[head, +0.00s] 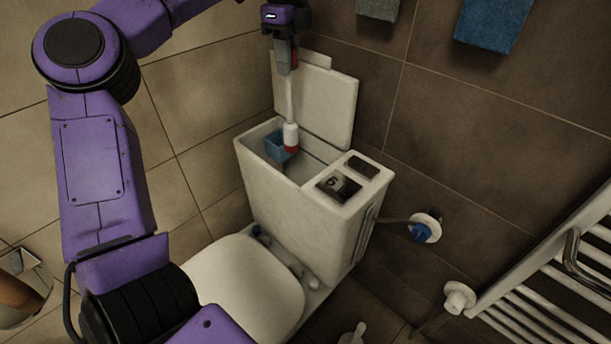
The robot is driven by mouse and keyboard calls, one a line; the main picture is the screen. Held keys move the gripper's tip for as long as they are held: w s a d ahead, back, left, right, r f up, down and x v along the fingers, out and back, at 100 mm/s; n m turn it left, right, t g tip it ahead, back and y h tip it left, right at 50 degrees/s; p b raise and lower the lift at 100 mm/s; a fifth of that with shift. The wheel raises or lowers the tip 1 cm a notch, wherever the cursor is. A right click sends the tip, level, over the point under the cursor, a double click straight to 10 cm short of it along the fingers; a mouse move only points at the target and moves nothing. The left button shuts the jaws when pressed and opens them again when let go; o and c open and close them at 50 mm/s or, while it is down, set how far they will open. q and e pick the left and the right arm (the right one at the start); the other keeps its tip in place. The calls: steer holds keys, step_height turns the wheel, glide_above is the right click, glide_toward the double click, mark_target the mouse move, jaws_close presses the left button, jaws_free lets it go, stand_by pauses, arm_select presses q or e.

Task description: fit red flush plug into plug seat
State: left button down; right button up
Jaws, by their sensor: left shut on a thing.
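My left gripper (287,68) comes down from above at the back of the open cistern (315,228). It is shut on the upper end of the red flush plug (291,137). The plug has a long white stem, a wider white lower body and a red band at its bottom. It hangs about upright, with its lower end at the cistern opening, left of the middle. I cannot tell how deep it reaches. The plug seat is not visible; the inside of the cistern is mostly hidden. My right gripper is not in view.
A blue part (276,146) sits inside the cistern at the left, close to the plug. The cistern lid (328,105) stands upright behind the opening. A panel with dark openings (339,186) covers the right side. A valve with a blue knob (421,233) is on the wall.

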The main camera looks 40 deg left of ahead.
mark_target(289, 122)
arm_select(q)
steer(key=shift+a+f+n, duration=0.25)
steer(key=shift+f+n, duration=0.15)
steer(key=shift+f, duration=0.05)
step_height(289, 122, down, 27)
steer(key=b, duration=0.4)
steer(key=shift+f, duration=0.15)
steer(key=shift+d, duration=0.1)
steer(key=shift+f, duration=0.2)
steer(key=c, duration=1)
jaws_free()
step_height(289, 122, up, 12)
steer(key=shift+r+p, duration=0.25)
steer(key=shift+p, duration=0.45)
